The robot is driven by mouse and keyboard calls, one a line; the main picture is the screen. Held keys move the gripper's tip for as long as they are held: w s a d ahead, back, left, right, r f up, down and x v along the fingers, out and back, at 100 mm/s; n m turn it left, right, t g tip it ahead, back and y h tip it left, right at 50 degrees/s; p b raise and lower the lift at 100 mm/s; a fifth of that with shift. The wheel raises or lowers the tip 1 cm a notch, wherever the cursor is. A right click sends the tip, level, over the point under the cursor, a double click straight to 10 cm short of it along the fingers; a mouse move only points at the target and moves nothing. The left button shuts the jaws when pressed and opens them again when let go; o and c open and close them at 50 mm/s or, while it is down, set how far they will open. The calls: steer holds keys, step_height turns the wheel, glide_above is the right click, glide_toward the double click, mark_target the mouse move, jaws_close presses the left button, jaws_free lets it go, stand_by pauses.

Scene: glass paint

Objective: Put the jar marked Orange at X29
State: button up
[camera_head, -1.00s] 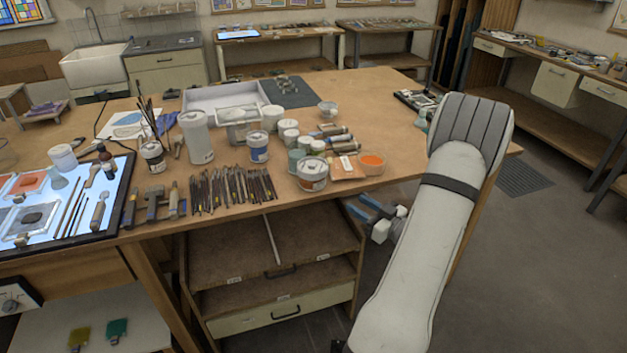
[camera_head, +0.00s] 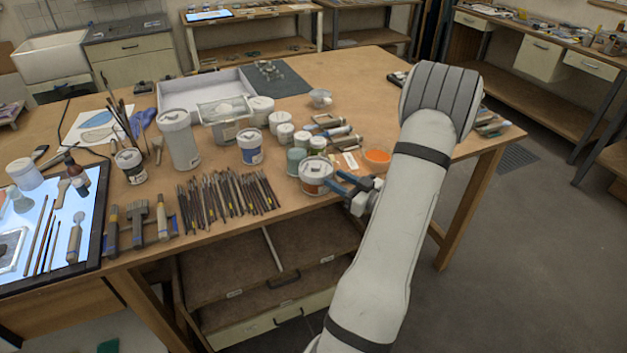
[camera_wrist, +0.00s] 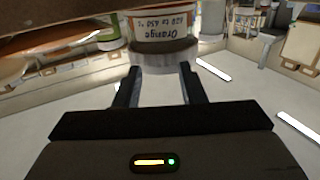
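The jar marked Orange (camera_head: 315,176) stands near the front edge of the table, with a pale lid and a white label. In the wrist view the jar (camera_wrist: 163,35) appears upside down, its label reading "Orange". My gripper (camera_head: 345,186) is at the table's front edge, just right of the jar. In the wrist view my gripper (camera_wrist: 160,68) is open, with its two dark fingers apart and the jar just beyond the fingertips. Whether the fingers touch the jar I cannot tell. No X29 marking is readable.
An orange bowl (camera_head: 376,160) sits right of the jar. Small jars (camera_head: 296,160) stand close behind it, and a blue-labelled jar (camera_head: 250,147) stands to the left. Many thin tools (camera_head: 226,195) lie left along the edge. An open drawer (camera_head: 285,250) is below.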

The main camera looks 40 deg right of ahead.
mark_target(320, 170)
steer(key=o, duration=0.4)
steer(key=shift+w+a, duration=0.1)
steer(key=shift+w, duration=0.25)
steer(key=o, duration=0.9)
steer(key=w+p, duration=0.1)
steer(key=w, duration=0.1)
steer(key=w+a+p, duration=0.1)
steer(key=w, duration=0.1)
steer(key=w+p, duration=0.1)
steer(key=w, duration=0.1)
steer(key=shift+w+a+r, duration=0.1)
steer(key=shift+a+r, duration=0.25)
steer(key=shift+o, duration=0.3)
steer(key=shift+w+f, duration=0.15)
steer(key=shift+w, duration=0.3)
steer(key=c, duration=1)
